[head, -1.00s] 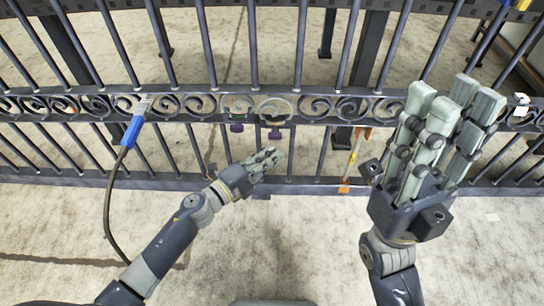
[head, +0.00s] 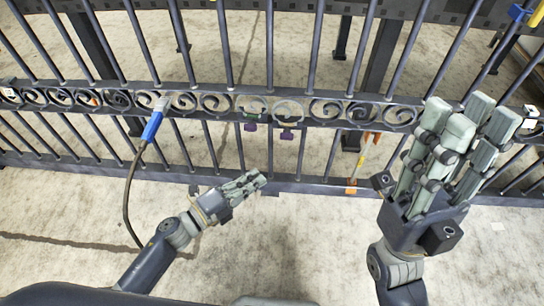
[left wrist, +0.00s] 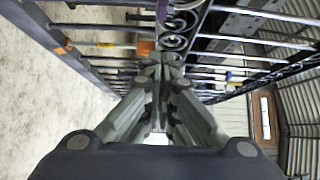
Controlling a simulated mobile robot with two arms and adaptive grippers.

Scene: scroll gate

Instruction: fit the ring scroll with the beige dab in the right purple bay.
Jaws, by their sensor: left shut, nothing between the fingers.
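The dark gate's scroll band (head: 75,98) crosses the head view. Two purple pieces hang just below its middle, a left one (head: 250,126) and a right one (head: 287,134). Rounded greyish shapes sit in the band above them, a left one (head: 252,107) and a right one (head: 289,109). I cannot make out which ring scroll bears a beige dab. My left gripper (head: 258,178) is shut and empty, below and left of the purple pieces, apart from them. Its closed fingers also show in the left wrist view (left wrist: 160,75). My right gripper (head: 470,115) is open and empty, in front of the gate at right.
A blue-handled brush-like tool (head: 153,125) with a dark cable hangs at the band, left. The lower rail (head: 320,187) runs behind my left gripper. Bare concrete (head: 310,235) lies in front.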

